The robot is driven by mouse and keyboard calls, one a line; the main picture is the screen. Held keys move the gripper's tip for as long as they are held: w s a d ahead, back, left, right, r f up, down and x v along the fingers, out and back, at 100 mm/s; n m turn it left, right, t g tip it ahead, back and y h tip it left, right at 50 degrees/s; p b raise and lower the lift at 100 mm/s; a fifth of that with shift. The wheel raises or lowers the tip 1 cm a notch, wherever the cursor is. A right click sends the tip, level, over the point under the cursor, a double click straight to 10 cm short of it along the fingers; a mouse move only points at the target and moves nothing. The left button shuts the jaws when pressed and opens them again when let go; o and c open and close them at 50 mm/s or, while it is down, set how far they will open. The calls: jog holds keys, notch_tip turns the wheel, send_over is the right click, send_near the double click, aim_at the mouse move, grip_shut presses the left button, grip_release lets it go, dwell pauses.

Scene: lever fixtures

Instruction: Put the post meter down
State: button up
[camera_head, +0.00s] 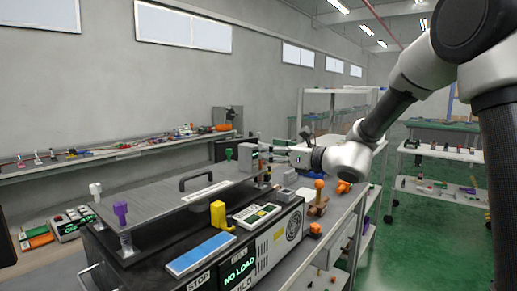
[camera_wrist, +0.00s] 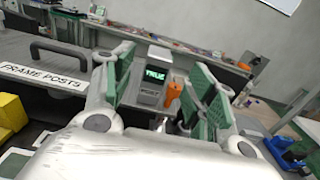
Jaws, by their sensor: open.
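The post meter is a grey box with a lit green display reading TRUE (camera_wrist: 155,78), seen between my finger pads in the wrist view. In the head view it is the grey block (camera_head: 248,158) near the far right corner of the metal plate (camera_head: 165,205). My gripper (camera_head: 272,157) is at its right side. In the wrist view my gripper (camera_wrist: 163,80) is open, with a green pad on each side of the meter and visible gaps. An orange part (camera_wrist: 173,92) is right of the display. The meter's underside is hidden, so its support cannot be told.
The plate has a black handle (camera_head: 208,177) and a FRAME POSTS label (camera_wrist: 42,76). A green knob (camera_head: 229,153), purple knob (camera_head: 121,212) and yellow clamp (camera_head: 219,214) stand nearby. A NO LOAD display (camera_head: 239,265) is at the front. Green floor (camera_head: 425,230) is open at right.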

jog(key=s+d+f+n+g+h, duration=0.1)
jog(key=s+d+f+n+g, duration=0.15)
jog(key=s+d+n, duration=0.4)
jog(key=s+d+f+n+g+h, duration=0.1)
jog(key=s+n+g+h, duration=0.2)
jog(key=s, duration=0.7)
jog(key=s+d+f+n+g, duration=0.2)
jog(key=s+d+n, duration=0.1)
jog(key=s+n, duration=0.4)
jog(key=s+d+n+h, duration=0.4)
jog(key=s+d+h, duration=0.1)
jog(key=d, duration=0.5)
jog(key=s+d+f+n+h, duration=0.1)
jog(key=s+d+n+h, duration=0.4)
jog(key=d, duration=0.6)
jog(key=shift+s+d+f+t, duration=0.25)
jog(key=shift+s+f+t, duration=0.05)
jog(key=shift+s+t, duration=0.2)
